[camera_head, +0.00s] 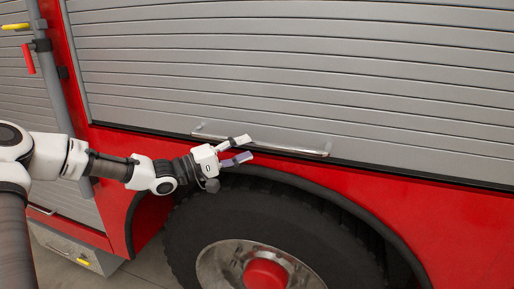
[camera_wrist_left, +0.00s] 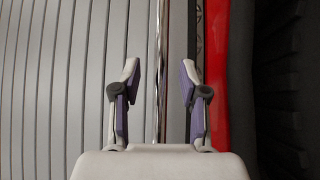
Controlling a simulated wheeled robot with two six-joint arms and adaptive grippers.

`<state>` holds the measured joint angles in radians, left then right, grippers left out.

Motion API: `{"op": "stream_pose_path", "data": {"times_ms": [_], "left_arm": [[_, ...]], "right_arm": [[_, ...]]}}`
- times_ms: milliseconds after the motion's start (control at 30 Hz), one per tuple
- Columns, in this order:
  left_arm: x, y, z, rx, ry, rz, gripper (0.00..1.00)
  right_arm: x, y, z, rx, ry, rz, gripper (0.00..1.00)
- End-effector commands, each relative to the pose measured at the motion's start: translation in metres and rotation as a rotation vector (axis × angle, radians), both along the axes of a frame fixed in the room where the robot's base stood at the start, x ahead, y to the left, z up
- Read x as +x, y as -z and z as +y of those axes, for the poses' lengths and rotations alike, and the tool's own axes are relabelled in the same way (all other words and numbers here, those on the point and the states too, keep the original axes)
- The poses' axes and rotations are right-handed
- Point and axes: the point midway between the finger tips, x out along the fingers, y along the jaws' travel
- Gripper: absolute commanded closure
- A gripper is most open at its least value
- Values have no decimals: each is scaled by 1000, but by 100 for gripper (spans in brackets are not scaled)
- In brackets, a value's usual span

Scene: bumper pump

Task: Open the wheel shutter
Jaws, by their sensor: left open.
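The wheel shutter (camera_head: 300,70) is a grey slatted roller panel above the wheel of a red fire truck, and it is down. Its long silver bar handle (camera_head: 300,150) runs along the bottom edge. My left gripper (camera_head: 248,148) is open in front of the handle, near its middle. In the left wrist view the gripper (camera_wrist_left: 160,85) has its fingers spread on either side of the handle (camera_wrist_left: 162,40), which passes between them. I cannot tell the depth between fingertips and handle. The shutter's slats (camera_wrist_left: 60,80) fill the left of that view. My right gripper is not in view.
The black tyre (camera_head: 200,225) with its red hub (camera_head: 265,274) sits below, under a dark wheel arch. Red bodywork (camera_head: 400,195) borders the shutter. At the left are a grey vertical pole (camera_head: 62,90), a red lever (camera_head: 28,58) and another slatted shutter (camera_head: 20,90).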

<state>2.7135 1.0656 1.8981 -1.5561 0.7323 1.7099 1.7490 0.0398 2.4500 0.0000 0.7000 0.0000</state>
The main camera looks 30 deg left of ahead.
Motion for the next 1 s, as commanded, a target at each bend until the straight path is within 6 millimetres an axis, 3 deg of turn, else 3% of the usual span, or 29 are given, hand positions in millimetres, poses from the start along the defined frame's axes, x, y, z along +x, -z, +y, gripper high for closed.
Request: {"op": "stream_pose_path", "data": {"times_ms": [233, 567, 600, 700, 733, 1000], "left_arm": [[30, -5, -19, 5, 1, 3, 57], [36, -7, -23, 0, 0, -1, 57], [36, -7, -23, 0, 0, -1, 60], [36, -7, -23, 0, 0, -1, 96], [36, -7, -23, 0, 0, -1, 100], [37, -9, -24, 2, 1, -1, 100]], "right_arm": [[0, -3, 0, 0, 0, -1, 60], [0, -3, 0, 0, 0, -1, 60], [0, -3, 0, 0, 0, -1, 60], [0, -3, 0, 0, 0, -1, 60], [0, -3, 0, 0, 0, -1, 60], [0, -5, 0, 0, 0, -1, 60]]}}
